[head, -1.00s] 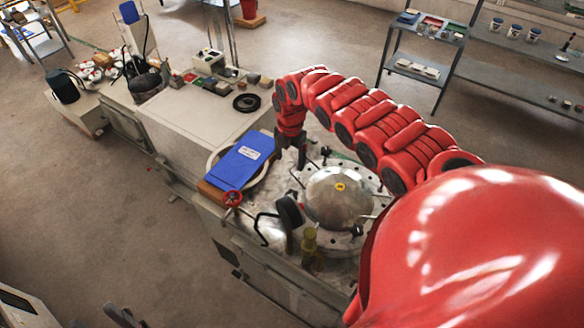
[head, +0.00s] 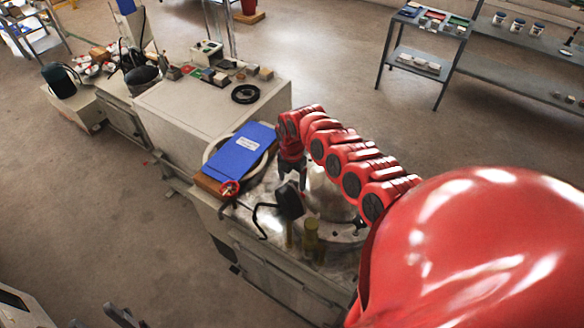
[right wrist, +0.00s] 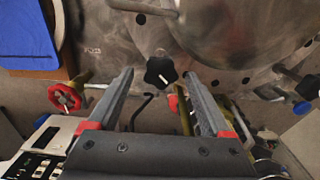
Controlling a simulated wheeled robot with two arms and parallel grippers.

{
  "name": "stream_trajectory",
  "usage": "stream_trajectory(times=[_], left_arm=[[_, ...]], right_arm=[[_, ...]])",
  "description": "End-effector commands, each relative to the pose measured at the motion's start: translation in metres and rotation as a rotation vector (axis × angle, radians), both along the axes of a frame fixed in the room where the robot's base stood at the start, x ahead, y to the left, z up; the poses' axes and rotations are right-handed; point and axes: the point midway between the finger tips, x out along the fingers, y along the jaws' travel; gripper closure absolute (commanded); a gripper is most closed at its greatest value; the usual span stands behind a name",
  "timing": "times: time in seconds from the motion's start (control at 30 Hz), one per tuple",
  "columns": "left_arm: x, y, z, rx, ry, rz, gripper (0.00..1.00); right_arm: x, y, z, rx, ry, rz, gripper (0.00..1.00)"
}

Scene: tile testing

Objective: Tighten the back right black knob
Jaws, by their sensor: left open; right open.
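A black star-shaped knob (right wrist: 160,72) with a pale centre shows in the right wrist view, on the metal plate beside a shiny dome (right wrist: 235,25). My right gripper (right wrist: 158,80) is open and empty, with the knob between its fingertips in the picture; whether they are level with it I cannot tell. In the head view my right arm reaches in from the right, and its gripper (head: 287,178) is over the plate between a blue folder (head: 240,150) and the dome, partly hidden. My left gripper (head: 100,317) shows at the bottom left edge, open, away from the machine.
A red valve handle (right wrist: 65,97) is left of my right fingers. A black round part (head: 290,201) and a brass-coloured fitting (head: 311,240) stand at the machine's near side. Rods stick out around the dome. A bench (head: 185,110) with small items extends behind; the floor at left is clear.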

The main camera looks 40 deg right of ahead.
Motion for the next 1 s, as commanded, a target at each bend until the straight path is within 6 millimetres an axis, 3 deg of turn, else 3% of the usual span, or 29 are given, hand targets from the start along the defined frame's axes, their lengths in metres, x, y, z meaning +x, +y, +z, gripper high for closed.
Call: stream_trajectory(times=[0.2, 0.47, 0.9, 1.0], left_arm=[[0.000, 0.000, 0.003, 0.000, 0.000, 0.000, 0.50], [0.000, 0.000, 0.003, 0.000, 0.000, 0.000, 0.50], [0.000, 0.000, 0.003, 0.000, 0.000, 0.000, 0.50], [0.000, 0.000, 0.003, 0.000, 0.000, 0.000, 0.50]], right_arm=[[-0.001, 0.000, -0.014, 0.000, 0.003, 0.001, 0.16], [-0.001, 0.000, -0.015, -0.001, 0.003, 0.001, 0.18], [-0.001, 0.000, -0.015, -0.001, 0.002, 0.001, 0.97], [-0.001, 0.000, -0.015, 0.000, 0.002, 0.000, 1.00]])
